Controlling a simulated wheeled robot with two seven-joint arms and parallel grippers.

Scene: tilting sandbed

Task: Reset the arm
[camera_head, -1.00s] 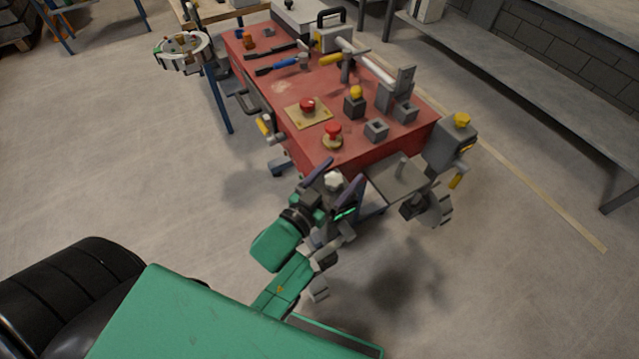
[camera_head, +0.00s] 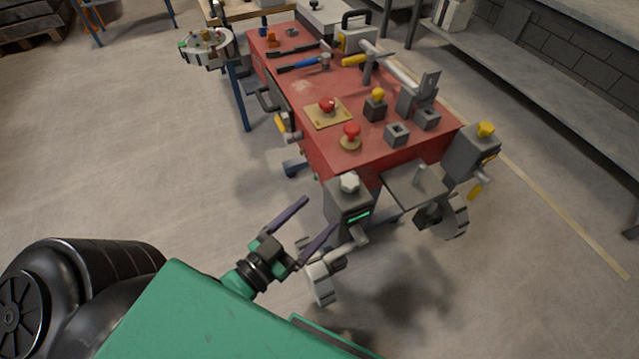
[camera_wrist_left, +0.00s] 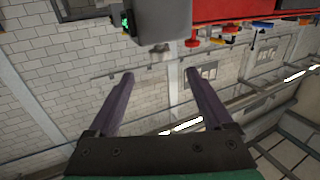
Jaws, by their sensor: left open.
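My left gripper (camera_head: 318,218) is in the head view, low and in front of the red workbench. Its two purple fingers are spread wide with nothing between them. In the left wrist view the same gripper (camera_wrist_left: 158,78) shows its fingers apart and empty. The green-clad arm behind it is mostly hidden by my green body. The grey box with a white knob and green light (camera_head: 348,205) stands just beyond the fingers, on the bench's near end. My right gripper is not in view.
The red workbench (camera_head: 310,88) carries red buttons, a hammer, a blue-handled tool and grey blocks. A grey box with a yellow knob (camera_head: 472,152) and a grey plate (camera_head: 415,187) stick out at its near right. Open floor (camera_head: 190,180) lies to the left.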

